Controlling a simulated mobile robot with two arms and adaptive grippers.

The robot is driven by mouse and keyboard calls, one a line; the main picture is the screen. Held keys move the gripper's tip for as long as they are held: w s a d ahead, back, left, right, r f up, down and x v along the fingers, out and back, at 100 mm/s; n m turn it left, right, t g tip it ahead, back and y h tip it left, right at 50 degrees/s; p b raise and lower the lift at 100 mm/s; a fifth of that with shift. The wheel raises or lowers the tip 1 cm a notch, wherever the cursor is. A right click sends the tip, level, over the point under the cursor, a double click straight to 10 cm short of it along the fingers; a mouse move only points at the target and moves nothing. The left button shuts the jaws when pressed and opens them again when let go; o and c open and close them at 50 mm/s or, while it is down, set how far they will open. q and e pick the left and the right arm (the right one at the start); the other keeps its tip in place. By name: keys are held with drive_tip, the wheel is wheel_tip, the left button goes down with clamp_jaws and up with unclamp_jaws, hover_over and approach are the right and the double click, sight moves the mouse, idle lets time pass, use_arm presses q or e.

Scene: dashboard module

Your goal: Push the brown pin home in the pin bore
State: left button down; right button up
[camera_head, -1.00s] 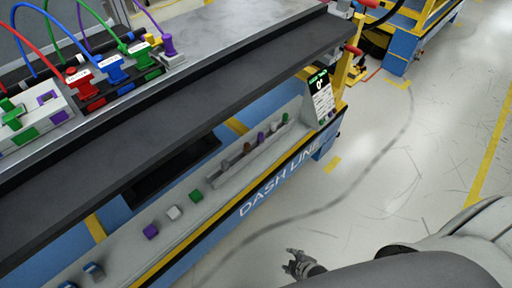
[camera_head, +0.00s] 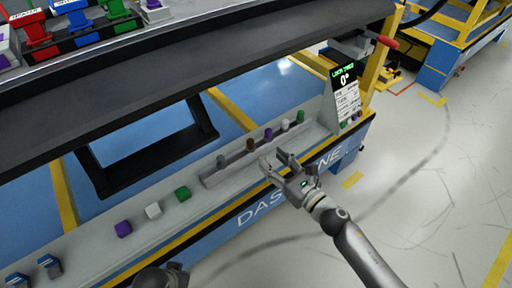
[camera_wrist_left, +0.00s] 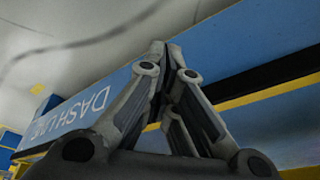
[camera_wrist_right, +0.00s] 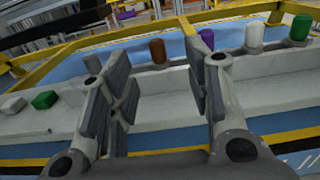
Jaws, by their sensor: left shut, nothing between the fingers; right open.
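The brown pin (camera_head: 250,145) stands upright in a grey rack (camera_head: 215,180) on the front ledge, between a grey pin (camera_head: 221,161) and a purple pin (camera_head: 268,134). In the right wrist view the brown pin (camera_wrist_right: 158,50) shows beyond and between the fingers. My right gripper (camera_head: 273,161) is open and empty, in front of the rack and apart from the pin. It also shows in the right wrist view (camera_wrist_right: 165,85). My left gripper (camera_wrist_left: 166,52) is shut and empty, low beside the bench's blue front. I cannot make out the pin bore.
A white pin (camera_head: 285,125) and a green pin (camera_head: 301,116) stand further right in the rack. Purple, white and green blocks (camera_head: 182,194) lie left of it. A dark shelf (camera_head: 200,75) overhangs the ledge. A display panel (camera_head: 346,92) stands at the right end.

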sight(253, 144)
drive_tip(key=x, duration=0.3)
drive_tip(key=shift+w+a, duration=0.1)
drive_tip(key=x, duration=0.5)
drive_tip(key=shift+a+f, duration=0.15)
drive_tip(key=shift+a, duration=0.2)
clamp_jaws()
